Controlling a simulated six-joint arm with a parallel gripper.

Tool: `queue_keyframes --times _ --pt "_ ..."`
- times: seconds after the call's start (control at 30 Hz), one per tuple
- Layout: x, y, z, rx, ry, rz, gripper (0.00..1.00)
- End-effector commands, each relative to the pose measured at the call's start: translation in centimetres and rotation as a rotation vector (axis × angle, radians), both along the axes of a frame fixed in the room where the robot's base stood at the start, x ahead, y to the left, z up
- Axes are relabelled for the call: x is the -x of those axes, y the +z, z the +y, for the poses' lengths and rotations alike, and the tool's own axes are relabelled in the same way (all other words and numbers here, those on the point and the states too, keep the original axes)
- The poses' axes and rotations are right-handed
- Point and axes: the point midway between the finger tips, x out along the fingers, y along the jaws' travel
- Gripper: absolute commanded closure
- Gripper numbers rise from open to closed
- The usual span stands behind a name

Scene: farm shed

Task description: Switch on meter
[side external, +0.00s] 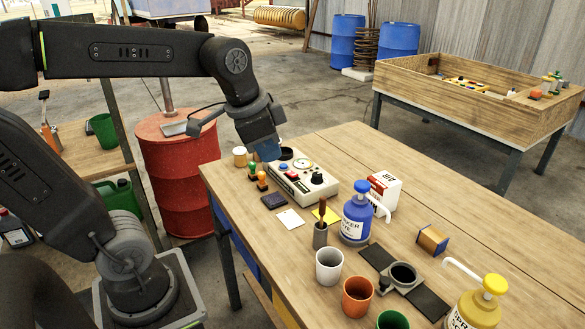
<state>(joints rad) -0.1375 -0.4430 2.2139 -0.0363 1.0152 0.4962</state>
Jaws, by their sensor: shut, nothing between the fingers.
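The meter (303,184) is a cream box on the wooden table near its far left end. Its top has a dial, a blue button, a red part and a large black knob, with dark and red parts on the front panel. My gripper (267,150) points down at the meter's far left corner, near the dial and blue button. It appears shut with nothing held. The fingertips are small and partly hidden, and I cannot tell whether they touch the meter. Whether the meter's switch is on or off is too small to tell.
Stamps (257,176) and a tan jar (240,156) stand left of the meter. A red-white box (384,190), a blue pump bottle (356,218) and a grey cup (329,266) stand to the right and front. The table's back right is clear.

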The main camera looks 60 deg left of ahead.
Motion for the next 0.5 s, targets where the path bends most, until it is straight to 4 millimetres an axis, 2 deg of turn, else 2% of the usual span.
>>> queue_keyframes --times 0.03,0.27,0.5 --pt "-1.5 0.2 1.0 -0.017 -0.050 0.030 1.00" --pt "-7.6 0.6 5.6 -0.078 -0.339 0.136 1.00" --pt "-13.0 -1.0 11.9 -0.088 -0.658 0.213 1.00"
